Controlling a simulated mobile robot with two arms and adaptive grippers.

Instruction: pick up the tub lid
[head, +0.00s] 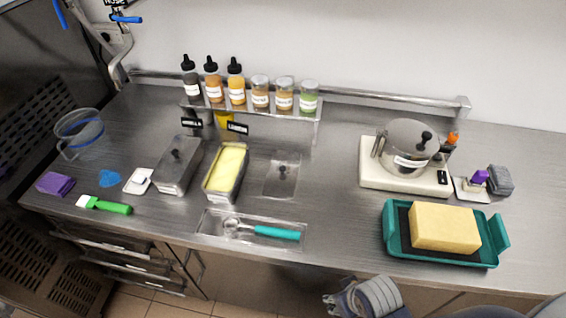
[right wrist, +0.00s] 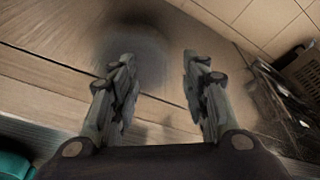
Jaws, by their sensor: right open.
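A flat clear or metal lid with a black knob (head: 283,172) lies on the counter, right of an open steel tub (head: 211,196) filled with pale yellow contents. Another steel tub (head: 170,182), left of it, has a lid with a black knob on it. My right gripper (head: 338,304) is at the bottom edge of the head view, in front of the counter and well apart from the lid. In the right wrist view, the right gripper (right wrist: 160,72) is open, with nothing between its fingers. My left gripper is not in view.
A scoop with a teal handle (head: 277,233) lies in a sunken tray in front of the lid. Bottles and jars stand on a rack (head: 300,115) behind it. A teal tray (head: 391,236) with a yellow block and a white scale (head: 372,176) with a pot are at right.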

